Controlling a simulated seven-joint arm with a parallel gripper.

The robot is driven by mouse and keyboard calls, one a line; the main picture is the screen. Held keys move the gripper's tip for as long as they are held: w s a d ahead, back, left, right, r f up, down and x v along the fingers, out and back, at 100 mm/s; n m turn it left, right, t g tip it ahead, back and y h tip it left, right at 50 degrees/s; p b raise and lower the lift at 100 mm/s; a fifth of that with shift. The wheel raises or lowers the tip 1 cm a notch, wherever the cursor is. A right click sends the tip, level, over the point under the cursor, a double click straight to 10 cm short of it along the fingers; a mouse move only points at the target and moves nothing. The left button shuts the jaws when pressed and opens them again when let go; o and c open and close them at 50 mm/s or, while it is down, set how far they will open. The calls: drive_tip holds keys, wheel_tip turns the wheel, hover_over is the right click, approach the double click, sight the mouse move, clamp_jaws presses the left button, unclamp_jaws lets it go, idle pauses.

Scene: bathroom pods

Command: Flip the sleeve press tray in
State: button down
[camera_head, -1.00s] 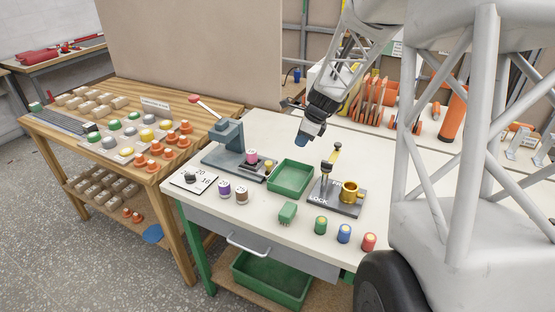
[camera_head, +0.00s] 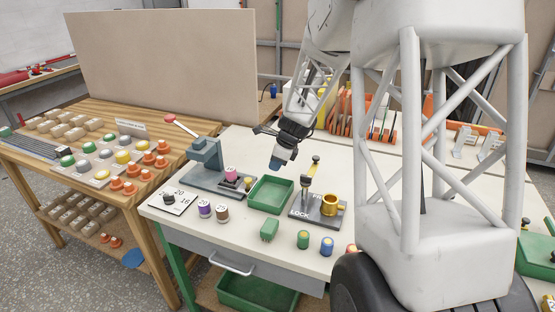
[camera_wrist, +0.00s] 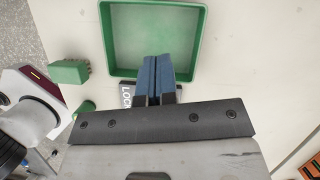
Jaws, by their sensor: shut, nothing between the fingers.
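The sleeve press (camera_head: 207,158) is a blue-grey stand with a raised red-tipped lever (camera_head: 180,125), at the back left of the white workbench. A small dark tray-like part (camera_head: 235,184) at its right front carries a pink-topped spool (camera_head: 231,174) and a small yellowish piece. My gripper (camera_head: 278,164) is shut and empty, to the right of the press, above the bench near the green bin. In the wrist view its blue fingers (camera_wrist: 154,60) touch each other, in front of the green bin's near rim. The press cannot be made out in the wrist view.
The open green bin (camera_head: 270,207) is empty. Right of it stands a LOCK plate (camera_head: 301,213) with an upright post and a brass cup (camera_head: 331,204). Spools, a green brush (camera_head: 269,229) and coloured cylinders line the front. A wooden table (camera_head: 90,185) adjoins at left.

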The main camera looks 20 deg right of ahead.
sight(252, 186)
drive_tip(key=x, duration=0.6)
drive_tip(key=shift+w+a+f, duration=0.1)
drive_tip(key=shift+a+f, duration=0.05)
drive_tip(key=shift+f, duration=0.05)
drive_tip(key=shift+w+a+r, duration=0.15)
drive_tip(key=shift+w+a, duration=0.15)
drive_tip(key=shift+a, duration=0.2)
drive_tip(key=shift+w+a, duration=0.3)
drive_tip(key=shift+a, duration=0.2)
drive_tip(key=shift+w+a, duration=0.35)
drive_tip(key=shift+a, duration=0.2)
drive_tip(key=shift+w+a, duration=0.1)
